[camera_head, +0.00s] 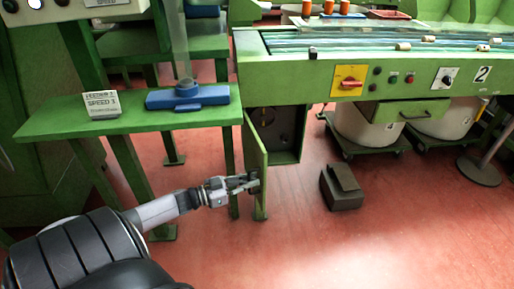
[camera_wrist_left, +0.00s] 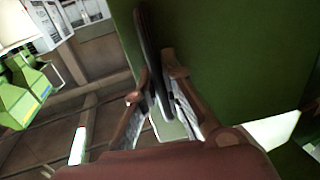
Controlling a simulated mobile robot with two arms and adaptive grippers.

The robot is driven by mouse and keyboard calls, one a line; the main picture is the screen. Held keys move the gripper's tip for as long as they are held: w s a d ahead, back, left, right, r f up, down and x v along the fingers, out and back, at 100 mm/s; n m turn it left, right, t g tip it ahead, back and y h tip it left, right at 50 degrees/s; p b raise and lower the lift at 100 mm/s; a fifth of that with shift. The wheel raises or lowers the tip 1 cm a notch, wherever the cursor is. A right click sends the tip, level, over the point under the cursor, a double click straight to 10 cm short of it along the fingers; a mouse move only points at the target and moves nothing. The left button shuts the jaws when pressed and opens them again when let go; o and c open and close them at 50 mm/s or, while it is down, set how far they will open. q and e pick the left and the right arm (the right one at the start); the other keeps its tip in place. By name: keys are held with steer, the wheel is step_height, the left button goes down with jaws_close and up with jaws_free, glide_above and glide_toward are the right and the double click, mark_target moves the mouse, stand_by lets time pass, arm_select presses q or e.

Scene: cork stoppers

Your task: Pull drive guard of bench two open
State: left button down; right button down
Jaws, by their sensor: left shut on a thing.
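Bench two (camera_head: 284,72) is the green bench marked with a 2. Its drive guard (camera_head: 256,160) is a green hinged door under the bench's left end, standing swung out from the dark compartment (camera_head: 280,130). My left gripper (camera_head: 253,182) is at the guard's lower outer part. In the left wrist view my left gripper (camera_wrist_left: 158,106) has its fingers on both sides of a dark bar handle (camera_wrist_left: 149,50), shut on it, beside the guard's green face (camera_wrist_left: 225,50). The guard's far side is hidden there. My right gripper is not in view.
A green side table (camera_head: 60,121) with a speed sign (camera_head: 102,105) and a blue fixture (camera_head: 188,96) stands left of the guard. A dark stepped block (camera_head: 341,187) sits on the red floor to the right. White bins (camera_head: 365,128) stand under the bench. The front floor is clear.

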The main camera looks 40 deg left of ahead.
arm_select(q)
steer(key=shift+s+a+f, duration=0.1)
steer(key=shift+s, duration=0.1)
stand_by(0.3)
steer(key=c, duration=2)
jaws_free()
steer(key=shift+o, duration=0.2)
steer(key=v, duration=1.2)
